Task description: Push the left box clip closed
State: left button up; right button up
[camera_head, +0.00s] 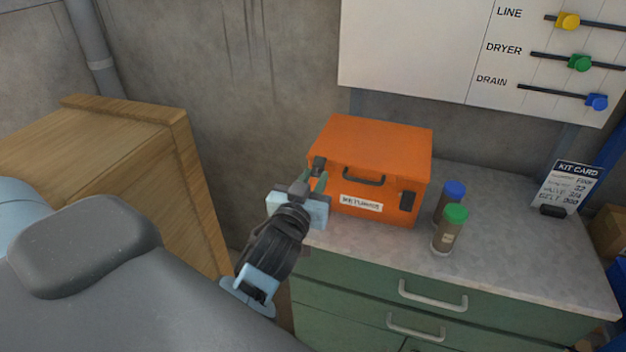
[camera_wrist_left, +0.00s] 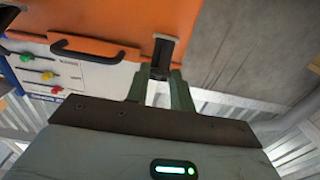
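The orange box (camera_head: 372,150) stands shut on the grey countertop, with a dark handle and a white label on its front. Its left clip (camera_head: 319,164) is dark and appears to stick out from the front near the lid seam; it also shows in the left wrist view (camera_wrist_left: 161,57). The right clip (camera_head: 407,201) lies flat against the front. My left gripper (camera_head: 312,184) is at the box's front left, its two green fingers apart. In the left wrist view the clip's end lies between or just beyond the fingertips (camera_wrist_left: 158,82); contact is unclear. My right gripper is not in view.
Two jars, one blue-capped (camera_head: 453,190) and one green-capped (camera_head: 455,214), stand right of the box. A kit card (camera_head: 567,182) stands farther right. The countertop (camera_head: 510,240) is clear at the front right. A wooden crate (camera_head: 150,160) is at left. A slider board (camera_head: 430,50) hangs behind.

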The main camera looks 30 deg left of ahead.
pick_arm(q)
jog(key=shift+c, duration=0.7)
jog(key=shift+w+r+g, duration=0.2)
jog(key=shift+r+g, duration=0.15)
jog(key=shift+g, duration=0.15)
jog(key=shift+w+a+r+g+h, duration=0.15)
jog(key=shift+w+r+g+h, duration=0.2)
jog(key=shift+g, duration=0.6)
jog(key=shift+w+a+r+g+h, duration=0.1)
jog(key=shift+w+r+g+h, duration=0.25)
jog(key=shift+g, duration=0.6)
jog(key=o, duration=1)
jog(key=shift+v, duration=3.85)
